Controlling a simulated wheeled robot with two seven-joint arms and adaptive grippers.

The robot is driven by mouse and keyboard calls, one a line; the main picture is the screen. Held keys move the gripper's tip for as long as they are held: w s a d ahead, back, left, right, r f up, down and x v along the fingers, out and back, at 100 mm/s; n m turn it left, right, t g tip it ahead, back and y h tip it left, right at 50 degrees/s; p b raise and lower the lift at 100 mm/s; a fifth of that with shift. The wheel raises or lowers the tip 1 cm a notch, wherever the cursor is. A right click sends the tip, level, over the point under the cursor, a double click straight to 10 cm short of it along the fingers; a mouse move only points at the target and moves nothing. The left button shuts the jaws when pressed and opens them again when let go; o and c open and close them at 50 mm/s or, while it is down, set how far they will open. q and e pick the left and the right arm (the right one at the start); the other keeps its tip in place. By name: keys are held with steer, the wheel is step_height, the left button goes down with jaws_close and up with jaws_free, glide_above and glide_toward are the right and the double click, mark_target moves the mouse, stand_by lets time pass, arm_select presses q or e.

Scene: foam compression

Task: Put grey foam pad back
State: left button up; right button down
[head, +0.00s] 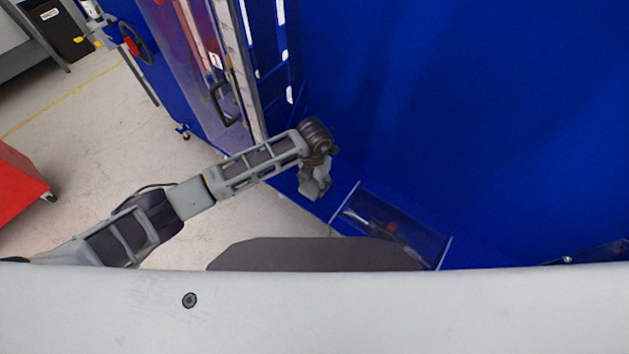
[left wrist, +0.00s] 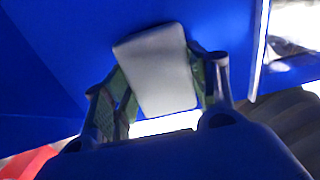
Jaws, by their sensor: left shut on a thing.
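The grey foam pad (left wrist: 157,69) is a light grey block with rounded corners in the left wrist view. My left gripper (left wrist: 158,92) is shut on it, with one finger on each side. In the head view my left gripper (head: 314,188) hangs below the wrist at the end of the arm, in front of the blue panel, and a small grey shape there may be the pad. My right gripper is not in view.
A large blue panel (head: 450,110) fills the right side. A clear-covered recess (head: 395,228) with a small red part lies right of my left gripper. A clear door with a dark handle (head: 224,103) stands behind the arm. A red box (head: 18,180) is at far left.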

arm_select(q)
steer(key=shift+f, duration=0.1)
steer(key=o, duration=1)
steer(key=shift+r, duration=6.05)
steer(key=shift+f, duration=0.1)
